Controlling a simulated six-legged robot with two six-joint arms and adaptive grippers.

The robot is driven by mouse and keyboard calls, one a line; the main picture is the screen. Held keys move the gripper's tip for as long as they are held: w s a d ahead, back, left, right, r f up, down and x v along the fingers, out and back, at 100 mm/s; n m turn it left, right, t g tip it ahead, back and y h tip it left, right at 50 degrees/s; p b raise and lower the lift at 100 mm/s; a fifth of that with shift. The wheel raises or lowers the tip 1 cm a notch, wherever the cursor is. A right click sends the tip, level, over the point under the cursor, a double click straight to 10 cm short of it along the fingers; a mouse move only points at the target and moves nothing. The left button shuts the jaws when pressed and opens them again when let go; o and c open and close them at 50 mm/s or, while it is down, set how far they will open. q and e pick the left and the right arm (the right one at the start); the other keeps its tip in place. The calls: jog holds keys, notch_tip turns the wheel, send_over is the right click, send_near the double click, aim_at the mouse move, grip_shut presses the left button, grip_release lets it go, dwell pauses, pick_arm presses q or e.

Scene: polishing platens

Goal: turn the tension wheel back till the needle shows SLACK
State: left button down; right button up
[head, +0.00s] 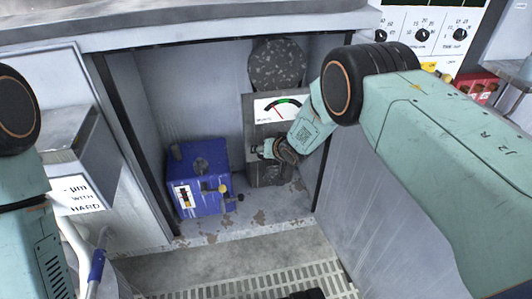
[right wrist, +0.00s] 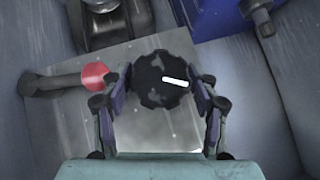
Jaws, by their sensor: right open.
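The tension wheel (right wrist: 160,68) is a dark, scalloped knob with a white mark on a pale plate in the right wrist view. My right gripper (right wrist: 161,84) is open, with one finger on each side of the wheel; whether the fingers touch it I cannot tell. In the head view my right gripper (head: 270,150) is inside the recess, below the gauge, and the wheel is hard to make out. My left gripper is out of view.
A lever with a red knob (right wrist: 95,76) stands just left of the wheel. A blue box (head: 200,178) sits on the recess floor to the left. A dark round disc (head: 276,62) is above the gauge. The recess walls are close on both sides.

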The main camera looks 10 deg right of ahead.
jog(key=shift+s+r, duration=0.1)
jog(key=shift+c, duration=0.5)
jog(key=c, duration=0.8)
jog(key=shift+h+b, duration=0.35)
jog(key=shift+h, duration=0.05)
jog(key=shift+n+h+b, duration=0.8)
jog(key=shift+h+b, duration=0.15)
jog(key=shift+h, duration=0.15)
jog(key=shift+a+n+h, duration=0.15)
jog(key=shift+n+h, duration=0.25)
jog(key=shift+h, duration=0.3)
jog(key=shift+n+h, duration=0.5)
jog(key=shift+h, duration=0.5)
jog(key=o, duration=0.9)
